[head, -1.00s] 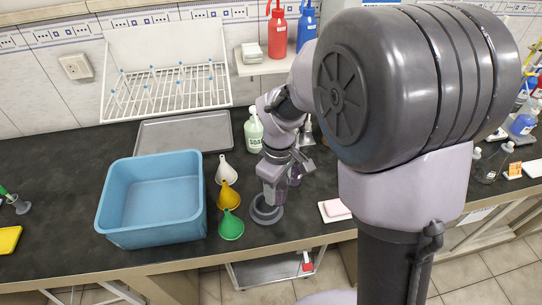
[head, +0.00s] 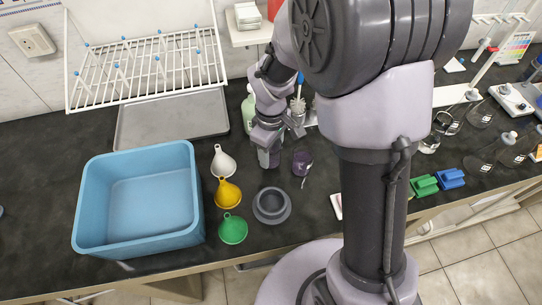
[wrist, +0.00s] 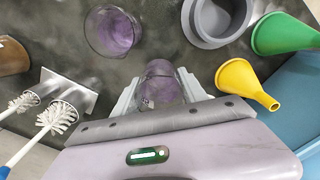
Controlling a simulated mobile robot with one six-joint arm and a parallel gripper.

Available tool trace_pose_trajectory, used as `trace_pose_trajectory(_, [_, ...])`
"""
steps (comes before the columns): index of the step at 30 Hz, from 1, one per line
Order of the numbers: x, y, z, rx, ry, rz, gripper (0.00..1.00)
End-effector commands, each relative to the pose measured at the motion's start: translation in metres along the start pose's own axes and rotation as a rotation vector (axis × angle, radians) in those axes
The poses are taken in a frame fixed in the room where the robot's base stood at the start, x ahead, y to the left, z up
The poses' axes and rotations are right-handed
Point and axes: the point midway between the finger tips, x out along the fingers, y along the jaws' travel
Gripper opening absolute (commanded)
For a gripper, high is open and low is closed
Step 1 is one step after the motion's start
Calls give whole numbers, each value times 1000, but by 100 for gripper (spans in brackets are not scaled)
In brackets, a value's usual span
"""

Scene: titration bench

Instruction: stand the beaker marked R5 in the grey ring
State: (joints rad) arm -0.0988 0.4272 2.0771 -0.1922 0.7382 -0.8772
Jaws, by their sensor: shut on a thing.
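My gripper (head: 268,152) is shut on a small clear beaker with a purple tint, which shows between the fingers in the wrist view (wrist: 161,84). No mark on it is legible. The grey ring (head: 271,205) lies on the dark bench in front of my gripper, apart from it, and looks empty. It also shows at the top of the wrist view (wrist: 205,38). A second beaker with a purple tint (head: 302,163) stands on the bench right of my gripper. It shows larger in the wrist view (wrist: 112,33); its mark cannot be read either.
White (head: 223,163), yellow (head: 228,193) and green (head: 232,229) funnels lie left of the ring. A blue basin (head: 140,241) stands further left. Bottle brushes (wrist: 57,118) stand near my gripper. A grey tray (head: 170,118) and white drying rack (head: 150,70) are behind.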

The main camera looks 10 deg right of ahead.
Motion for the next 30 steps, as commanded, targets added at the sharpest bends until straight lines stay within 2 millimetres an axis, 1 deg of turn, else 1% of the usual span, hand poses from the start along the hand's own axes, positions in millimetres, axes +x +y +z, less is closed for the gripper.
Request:
trace_pose_trajectory(1, [16, -1, 1, 0, -3, -3, 9])
trace_pose_trajectory(3, [30, -1, 1, 0, -2, -2, 9])
trace_pose_trajectory(5, [33, 0, 0, 0, -1, -1, 9])
trace_pose_trajectory(10, [29, 0, 0, 0, 0, -1, 9])
trace_pose_trajectory(14, [33, 0, 0, 0, -1, -1, 9])
trace_pose_trajectory(15, [33, 0, 0, 0, -1, -1, 56])
trace_pose_trajectory(17, [32, 0, 0, 0, -1, -1, 68])
trace_pose_trajectory(18, [32, 0, 0, 0, -1, -1, 72])
trace_pose_trajectory(26, [32, 0, 0, 0, -1, -1, 72])
trace_pose_trajectory(29, [21, 0, 0, 0, 1, 0, 72])
trace_pose_trajectory(30, [11, 0, 0, 1, 1, 1, 72])
